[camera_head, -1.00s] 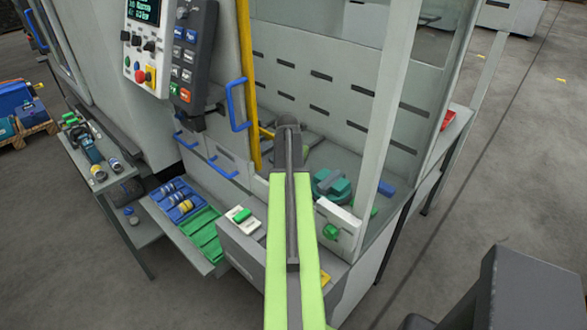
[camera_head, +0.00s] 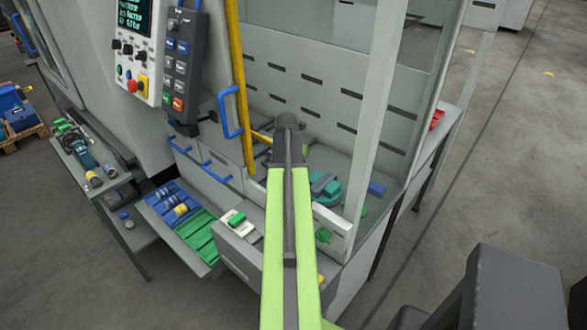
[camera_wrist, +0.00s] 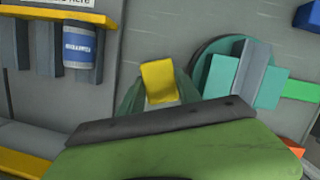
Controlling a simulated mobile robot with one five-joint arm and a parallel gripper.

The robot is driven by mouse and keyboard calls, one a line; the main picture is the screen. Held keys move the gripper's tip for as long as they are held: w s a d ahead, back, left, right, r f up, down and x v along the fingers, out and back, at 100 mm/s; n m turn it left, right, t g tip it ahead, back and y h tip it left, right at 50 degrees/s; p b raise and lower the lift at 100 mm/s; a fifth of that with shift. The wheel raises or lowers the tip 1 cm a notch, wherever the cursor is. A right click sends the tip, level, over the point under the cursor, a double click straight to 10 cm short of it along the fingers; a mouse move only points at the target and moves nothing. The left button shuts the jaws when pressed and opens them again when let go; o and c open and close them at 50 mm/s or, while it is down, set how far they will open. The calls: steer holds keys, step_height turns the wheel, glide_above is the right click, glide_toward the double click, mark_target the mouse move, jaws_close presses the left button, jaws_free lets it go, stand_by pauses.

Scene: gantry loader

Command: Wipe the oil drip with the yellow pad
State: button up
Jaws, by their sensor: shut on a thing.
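The yellow pad (camera_wrist: 158,82) shows in the wrist view at the tip of my gripper (camera_wrist: 157,96). My gripper is shut on it, with greenish-grey fingers on either side. The pad is over a grey surface inside the machine; I cannot tell whether it touches that surface. In the head view my green arm reaches into the machine bay and hides the gripper and pad. I cannot make out the oil drip in either view.
A round teal fixture (camera_head: 327,193) with a grey block is right of my arm, with a blue block (camera_head: 376,188) beyond it. A labelled blue can (camera_wrist: 82,46) stands by a yellow bar (camera_wrist: 55,14). The machine's upright post (camera_head: 374,110) and blue door handle (camera_head: 230,112) flank my arm.

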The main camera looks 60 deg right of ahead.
steer(key=shift+r+p, duration=0.8)
steer(key=shift+r, duration=0.4)
step_height(320, 180, up, 3)
steer(key=p, duration=0.3)
